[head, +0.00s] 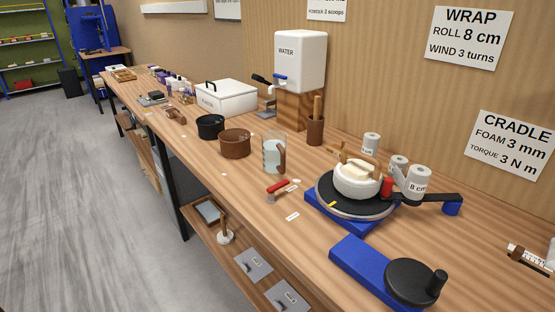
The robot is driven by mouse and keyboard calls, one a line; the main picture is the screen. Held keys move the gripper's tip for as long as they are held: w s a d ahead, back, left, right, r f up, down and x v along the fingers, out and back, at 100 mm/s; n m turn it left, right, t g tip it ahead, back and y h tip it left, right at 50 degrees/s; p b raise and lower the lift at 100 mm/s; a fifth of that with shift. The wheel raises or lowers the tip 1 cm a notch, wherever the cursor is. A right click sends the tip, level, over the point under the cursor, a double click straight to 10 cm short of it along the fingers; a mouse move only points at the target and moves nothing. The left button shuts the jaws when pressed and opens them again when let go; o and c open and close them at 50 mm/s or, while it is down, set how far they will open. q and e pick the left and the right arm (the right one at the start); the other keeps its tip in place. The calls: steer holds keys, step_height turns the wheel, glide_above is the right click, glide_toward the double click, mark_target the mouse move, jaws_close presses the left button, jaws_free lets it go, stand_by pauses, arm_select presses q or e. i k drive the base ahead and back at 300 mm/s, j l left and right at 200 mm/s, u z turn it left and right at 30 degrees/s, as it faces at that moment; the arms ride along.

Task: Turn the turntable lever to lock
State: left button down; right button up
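The turntable (327,204) is a round black disc on a blue base, on the right part of the wooden bench. A white ring-shaped piece (357,186) with a pale block and brown parts sits on it. A red-handled lever-like piece (278,187) with a grey end lies left of the turntable, near small white labels (292,217); I cannot read them or tell whether it joins the turntable. A red knob-like part (387,187) stands at the disc's right edge, by a black arm (432,197) with a blue end. Neither gripper is in view.
A blue block with a black crank wheel (412,280) stands in front of the turntable. White rolls (417,180) stand behind it. A glass jar (273,151), brown bowl (235,142) and black pot (210,126) stand to the left. The bench's front edge is partly clear.

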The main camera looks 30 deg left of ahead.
mark_target(271, 191)
steer(key=i+j+z, duration=0.15)
steer(key=j, duration=0.35)
steer(key=i+j+z, duration=0.2)
steer(key=j, duration=0.3)
steer(key=i+j+z, duration=0.15)
steer(key=j, duration=0.35)
steer(key=j+z, duration=0.2)
steer(key=j, duration=0.35)
